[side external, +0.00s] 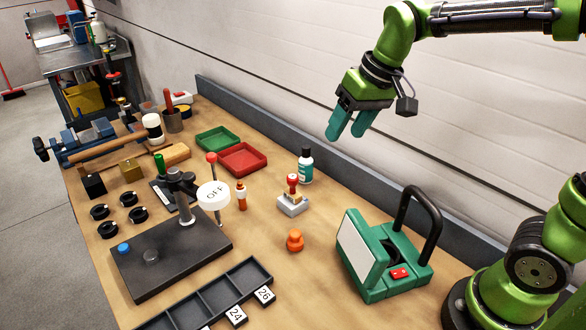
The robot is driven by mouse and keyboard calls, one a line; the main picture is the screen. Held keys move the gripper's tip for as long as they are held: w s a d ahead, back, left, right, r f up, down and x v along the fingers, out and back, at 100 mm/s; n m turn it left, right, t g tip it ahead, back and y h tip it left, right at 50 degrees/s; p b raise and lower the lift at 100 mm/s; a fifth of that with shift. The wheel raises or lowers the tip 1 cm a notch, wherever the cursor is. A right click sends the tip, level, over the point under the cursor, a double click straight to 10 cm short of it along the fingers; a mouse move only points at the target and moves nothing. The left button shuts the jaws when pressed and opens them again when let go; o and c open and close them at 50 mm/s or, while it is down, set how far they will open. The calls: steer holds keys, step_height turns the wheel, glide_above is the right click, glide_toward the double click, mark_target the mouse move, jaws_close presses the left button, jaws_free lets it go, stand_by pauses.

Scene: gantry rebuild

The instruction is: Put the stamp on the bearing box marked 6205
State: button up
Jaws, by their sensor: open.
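My gripper (347,136) has two teal fingers and hangs open and empty, high above the back of the bench. It is well above and to the right of a small red-topped piece on a grey block (292,207), which could be the stamp. An orange knob-shaped piece (294,241) and a small orange-and-white handled piece (241,197) stand nearby; I cannot tell whether either is a stamp. No marking 6205 can be read. A brass-coloured block (131,171) and a black block (94,186) stand at the left without readable labels.
A green cased device with a handle (368,271) stands at right. Red (242,160) and green (216,139) trays, a teal bottle (305,166) and a compartment tray (255,274) stand around.

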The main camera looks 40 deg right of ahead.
steer(key=s+f+m+t, duration=0.1)
steer(key=s+m+t, duration=0.1)
steer(key=s, duration=1)
steer(key=shift+d+f+t+y, duration=0.25)
steer(key=shift+f+t+y, duration=0.05)
steer(key=shift+t, duration=0.4)
